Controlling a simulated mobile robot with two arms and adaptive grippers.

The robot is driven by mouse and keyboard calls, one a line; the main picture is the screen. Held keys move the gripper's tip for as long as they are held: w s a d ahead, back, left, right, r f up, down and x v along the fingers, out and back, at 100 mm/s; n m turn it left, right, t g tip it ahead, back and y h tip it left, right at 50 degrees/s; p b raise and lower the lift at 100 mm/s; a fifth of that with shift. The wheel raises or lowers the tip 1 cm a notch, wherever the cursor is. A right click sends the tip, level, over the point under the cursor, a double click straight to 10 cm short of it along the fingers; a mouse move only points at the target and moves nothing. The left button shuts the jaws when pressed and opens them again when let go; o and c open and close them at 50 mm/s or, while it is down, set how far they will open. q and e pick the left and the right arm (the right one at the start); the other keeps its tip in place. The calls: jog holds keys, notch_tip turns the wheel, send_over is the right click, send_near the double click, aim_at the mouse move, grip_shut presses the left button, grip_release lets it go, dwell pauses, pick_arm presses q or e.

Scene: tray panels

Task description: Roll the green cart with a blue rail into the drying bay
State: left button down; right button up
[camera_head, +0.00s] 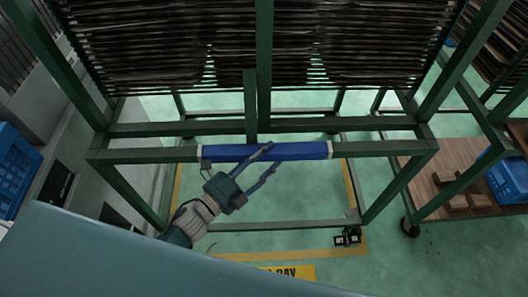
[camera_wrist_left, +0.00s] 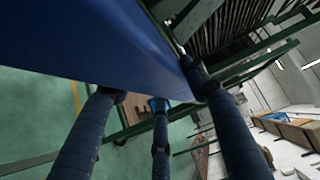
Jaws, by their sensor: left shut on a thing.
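The green cart (camera_head: 400,147) stands in front of me, its upper frame stacked with dark trays. The blue rail (camera_head: 310,150) runs across its near side and fills the upper left of the left wrist view (camera_wrist_left: 90,35). A yellow floor outline (camera_head: 310,254) with a yellow sign (camera_head: 290,272) reading "BAY" in part lies below the cart. My own teal body hides part of the sign. My right gripper is out of view.
At the right, another green rack with a wooden shelf (camera_head: 455,192) holds a blue crate (camera_head: 508,178) and stands close to the cart. A blue crate (camera_head: 15,170) and a grey wall unit (camera_head: 60,130) are at the left. Green floor shows beneath the cart.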

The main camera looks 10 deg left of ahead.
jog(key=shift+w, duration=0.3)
pick_arm(q)
jog(key=shift+d, duration=0.1)
jog(key=c, duration=1.2)
grip_release()
jog(key=o, duration=0.3)
jog(key=shift+w, duration=0.1)
jog(key=shift+s, duration=0.2)
jog(key=v, duration=1.1)
jog(key=shift+s, duration=0.25)
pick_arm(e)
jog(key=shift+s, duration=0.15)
